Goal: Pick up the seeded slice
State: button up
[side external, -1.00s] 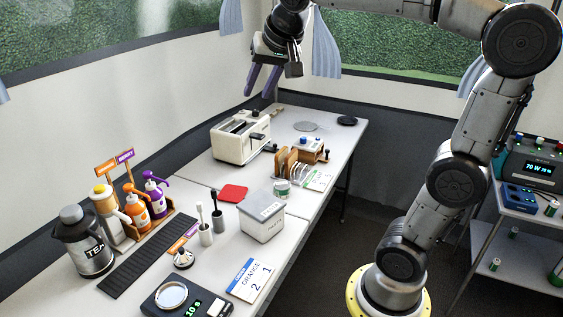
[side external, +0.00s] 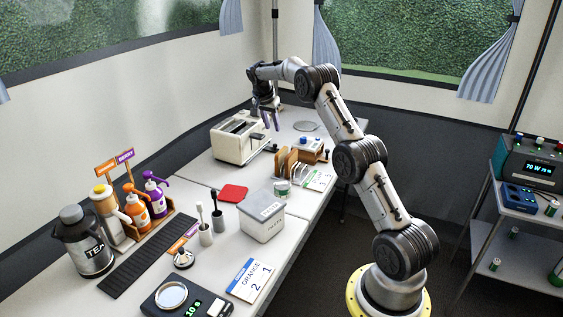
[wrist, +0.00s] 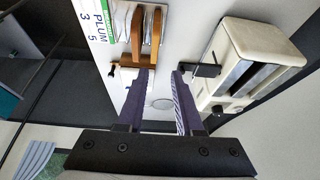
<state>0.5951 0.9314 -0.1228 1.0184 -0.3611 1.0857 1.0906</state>
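Two brown bread slices stand upright in a rack, the left one (wrist: 137,35) and the right one (wrist: 156,30) in the wrist view. They also show in the side view, as a front slice (side external: 282,163) and one behind it (side external: 292,161). I cannot tell which is seeded. My gripper (side external: 271,121) is open and empty, pointing down above the table beside the toaster. In the wrist view its purple fingers (wrist: 161,72) are apart, with the slices beyond the fingertips.
A cream toaster (side external: 237,148) stands left of the rack, close to my gripper. A wooden box with knobs (side external: 309,147) is behind the slices. A PLUM card (side external: 319,180) lies right of the rack. A lidded container (side external: 262,221) and red square (side external: 233,193) are nearer the camera.

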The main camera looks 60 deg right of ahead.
send_near(281, 150)
jog(key=x, duration=0.4)
jog(key=shift+s+d+f, duration=0.15)
jog(key=shift+s+f, duration=0.05)
jog(key=shift+f, duration=0.1)
jog(key=shift+x, duration=3)
jog(key=shift+w+f, duration=0.15)
jog(key=shift+f, duration=0.1)
grip_shut()
